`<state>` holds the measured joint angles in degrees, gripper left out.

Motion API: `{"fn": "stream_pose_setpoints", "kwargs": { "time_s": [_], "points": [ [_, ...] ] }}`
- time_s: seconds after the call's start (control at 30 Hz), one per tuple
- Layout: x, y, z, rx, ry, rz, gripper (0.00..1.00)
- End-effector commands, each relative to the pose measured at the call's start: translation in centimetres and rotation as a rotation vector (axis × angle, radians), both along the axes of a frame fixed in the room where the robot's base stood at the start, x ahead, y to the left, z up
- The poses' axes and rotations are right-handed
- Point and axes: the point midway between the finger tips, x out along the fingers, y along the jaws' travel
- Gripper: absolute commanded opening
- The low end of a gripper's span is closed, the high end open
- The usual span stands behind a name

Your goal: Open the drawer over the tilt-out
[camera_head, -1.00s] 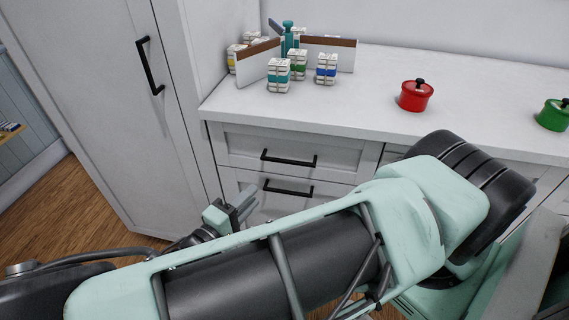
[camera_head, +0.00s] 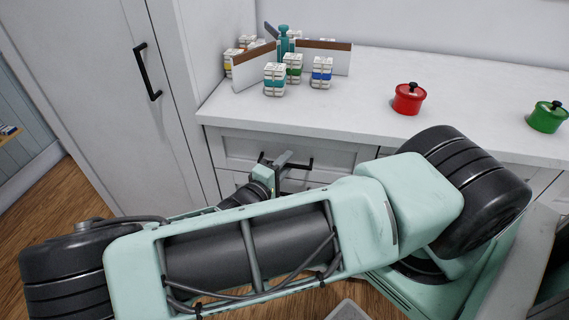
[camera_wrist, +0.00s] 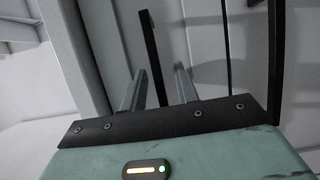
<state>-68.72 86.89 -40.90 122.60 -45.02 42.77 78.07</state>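The white upper drawer (camera_head: 340,158) sits just under the counter, with a black horizontal bar handle (camera_head: 302,166). A second front below it is mostly hidden by my arm. My gripper (camera_head: 272,160) is at the left part of the upper handle in the head view. In the wrist view my gripper (camera_wrist: 158,82) is open, its two grey fingers apart. The upper handle (camera_wrist: 150,45) shows as a dark bar running down between the fingers; I cannot tell whether either finger touches it. The drawer looks shut.
A second black handle (camera_wrist: 276,60) stands to the right in the wrist view. The counter (camera_head: 350,105) holds boxes, a red pot (camera_head: 409,98) and a green pot (camera_head: 547,116). A tall cabinet (camera_head: 100,90) stands at left.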

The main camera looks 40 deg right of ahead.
Motion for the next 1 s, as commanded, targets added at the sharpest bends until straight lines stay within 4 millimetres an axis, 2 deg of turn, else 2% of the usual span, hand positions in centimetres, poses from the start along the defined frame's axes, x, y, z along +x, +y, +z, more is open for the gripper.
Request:
{"fn": "stream_pose_setpoints", "kwargs": {
  "time_s": [0.2, 0.23, 0.33, 0.57, 0.73, 0.87, 1.0],
  "points": [
    [0.0, 0.0, 0.0, 0.0, 0.0, 0.0, 0.31],
    [0.0, 0.0, 0.0, 0.0, 0.0, 0.0, 0.28],
    [0.0, 0.0, 0.0, 0.0, 0.0, 0.0, 0.0],
    [-0.1, 0.1, 0.0, 0.0, 0.0, 0.0, 0.0],
    [-0.7, 0.9, 0.0, 0.001, 0.0, 0.001, 0.0],
    [-1.9, 2.5, 0.0, 0.003, 0.002, 0.003, 0.0],
    [-3.8, 5.1, 0.0, 0.004, 0.002, 0.006, 0.0]
  ]
}}
